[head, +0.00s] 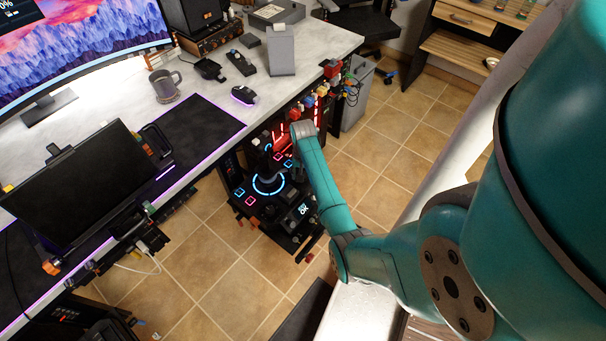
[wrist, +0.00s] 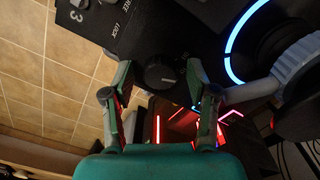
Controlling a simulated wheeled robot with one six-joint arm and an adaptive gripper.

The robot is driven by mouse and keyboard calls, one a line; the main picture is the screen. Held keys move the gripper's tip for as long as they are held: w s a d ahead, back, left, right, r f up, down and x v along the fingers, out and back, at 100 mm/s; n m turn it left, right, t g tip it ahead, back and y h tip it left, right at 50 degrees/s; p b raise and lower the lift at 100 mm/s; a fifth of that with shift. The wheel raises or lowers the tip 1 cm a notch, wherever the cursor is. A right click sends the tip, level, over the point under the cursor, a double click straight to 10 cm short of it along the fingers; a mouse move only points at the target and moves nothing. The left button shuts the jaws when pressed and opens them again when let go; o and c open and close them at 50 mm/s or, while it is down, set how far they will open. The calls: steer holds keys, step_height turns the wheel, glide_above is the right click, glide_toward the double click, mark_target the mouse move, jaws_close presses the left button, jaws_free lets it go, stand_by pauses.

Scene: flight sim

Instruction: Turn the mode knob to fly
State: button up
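A dark round knob (wrist: 160,76) with a short light mark on its face shows in the wrist view, at the edge of a black panel (wrist: 135,35). The panel bears white lettering and a "3"; I cannot read "fly" there. My gripper (wrist: 160,71) is open, with one finger on each side of the knob and a visible gap on both sides. In the head view the black control unit (head: 270,205) stands beside the desk; my arm hides the gripper and I cannot make out the knob.
A blue-lit ring (wrist: 236,45) and a grey curved part (wrist: 285,75) lie close right of my fingers. A dark joystick (head: 266,165) rises from the unit. The desk (head: 215,85) with a monitor (head: 75,40) is at left. Tiled floor (head: 205,265) is clear.

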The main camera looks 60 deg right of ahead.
step_height(320, 180, up, 12)
stand_by(0.7)
stand_by(0.6)
